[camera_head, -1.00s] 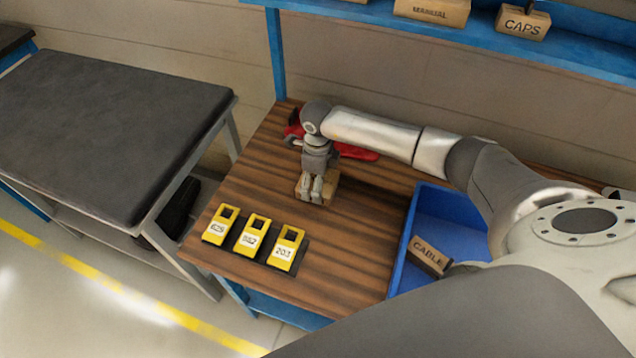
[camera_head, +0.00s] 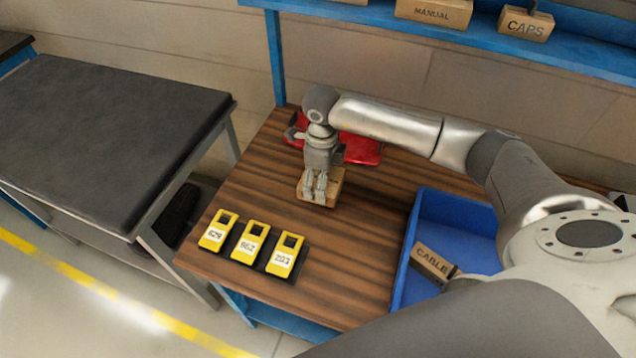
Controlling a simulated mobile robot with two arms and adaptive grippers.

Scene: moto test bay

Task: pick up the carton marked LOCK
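A small brown carton (camera_head: 335,184) sits at the middle of the wooden workbench, under my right gripper. No lettering on it can be read, so I cannot tell whether it is the one marked LOCK. My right gripper (camera_head: 314,190) points down, with its two fingers over the near left part of the carton. Whether the fingers are closed on the carton or only in front of it is unclear. My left gripper is out of view.
Three yellow numbered tags (camera_head: 250,243) lie at the bench's (camera_head: 345,285) front left. A blue bin (camera_head: 400,270) holds a carton marked CABLE (camera_head: 432,262). A red object (camera_head: 362,149) lies behind the gripper. Above, a blue shelf (camera_head: 480,40) carries MANUAL (camera_head: 434,13) and CAPS (camera_head: 525,25) cartons.

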